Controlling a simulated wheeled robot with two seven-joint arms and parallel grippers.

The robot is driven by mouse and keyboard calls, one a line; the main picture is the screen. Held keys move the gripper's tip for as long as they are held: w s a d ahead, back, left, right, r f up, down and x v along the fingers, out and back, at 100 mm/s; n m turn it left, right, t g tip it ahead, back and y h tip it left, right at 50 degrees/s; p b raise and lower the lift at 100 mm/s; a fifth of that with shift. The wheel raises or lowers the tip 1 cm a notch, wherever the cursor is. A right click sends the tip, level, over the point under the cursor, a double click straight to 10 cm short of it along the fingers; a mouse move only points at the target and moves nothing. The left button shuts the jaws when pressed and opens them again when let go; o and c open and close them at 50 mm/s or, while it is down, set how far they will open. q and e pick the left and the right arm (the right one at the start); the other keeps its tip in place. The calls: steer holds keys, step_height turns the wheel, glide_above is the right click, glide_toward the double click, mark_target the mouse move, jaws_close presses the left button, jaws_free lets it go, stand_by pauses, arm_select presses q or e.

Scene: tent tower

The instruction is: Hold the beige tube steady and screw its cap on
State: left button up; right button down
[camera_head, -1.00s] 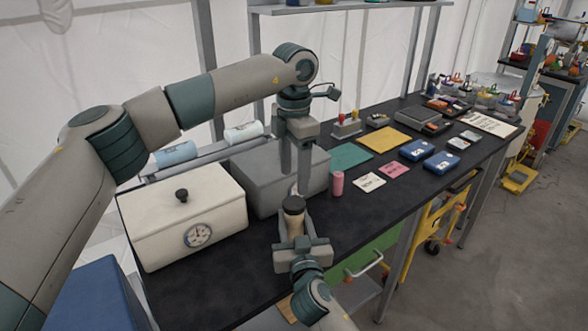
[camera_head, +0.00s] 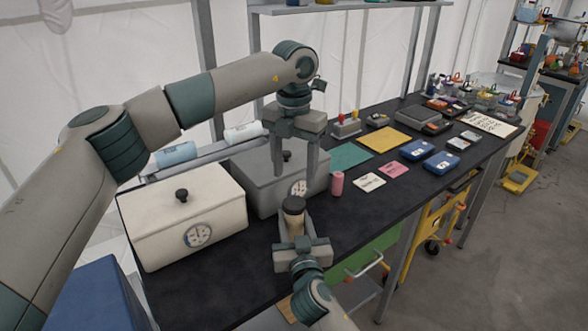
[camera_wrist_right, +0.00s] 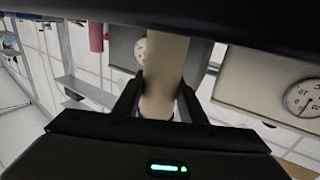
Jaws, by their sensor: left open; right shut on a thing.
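The beige tube (camera_head: 294,223) stands upright in the head view with a dark brown cap (camera_head: 293,203) on its top end. My right gripper (camera_head: 297,238) is shut on the tube, low on its body. The tube also shows between the right fingers in the right wrist view (camera_wrist_right: 163,85); its cap end is out of sight there. My left gripper (camera_head: 295,172) points down above the cap, with its two fingers spread apart. It is open and empty, and its fingertips are a little above the cap. I cannot tell how tightly the cap sits.
A white box with a dial (camera_head: 190,212) and a grey box with a dial (camera_head: 262,180) stand behind and left of the tube. A pink cylinder (camera_head: 337,184) stands to the right. Cards and blue boxes (camera_head: 417,150) lie farther right on the black table (camera_head: 225,280).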

mark_target(294, 202)
arm_select(q)
steer(key=shift+f, duration=4)
steer(key=shift+c, duration=0.4)
steer(key=c, duration=1)
steer(key=m, duration=0.5)
steer(key=o, duration=1.2)
steer(key=shift+c, duration=0.2)
steer(key=shift+r, duration=2.3)
steer(key=shift+r, duration=0.1)
steer(key=shift+c, duration=0.4)
